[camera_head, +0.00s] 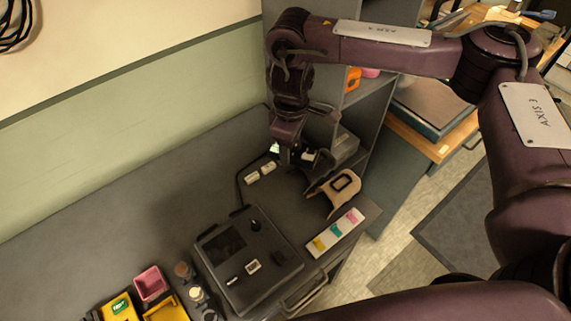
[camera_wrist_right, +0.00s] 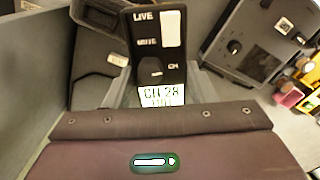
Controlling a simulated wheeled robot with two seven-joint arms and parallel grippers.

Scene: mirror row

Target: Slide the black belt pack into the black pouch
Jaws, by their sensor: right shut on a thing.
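The black belt pack (camera_wrist_right: 150,52) is in the right wrist view, with LIVE, MUTE and CH lettering and a lit display reading CH 28 at its near end. My right gripper (camera_head: 299,160) is shut on it, with grey fingers along its sides. In the head view the gripper hides most of the pack. A dark box-like thing with a white label (camera_wrist_right: 97,84) lies to the left of the pack in the wrist view. It may be the black pouch, but I cannot tell for sure. The pack appears apart from it. My left gripper is not in view.
A tan holder (camera_head: 322,194) stands right of my right gripper. A card with coloured tabs (camera_head: 336,232) lies at the bench edge. A black case (camera_head: 225,270), a pink bin (camera_head: 150,282) and yellow items are nearer. A grey shelf (camera_head: 376,112) rises behind. The bench's left part is clear.

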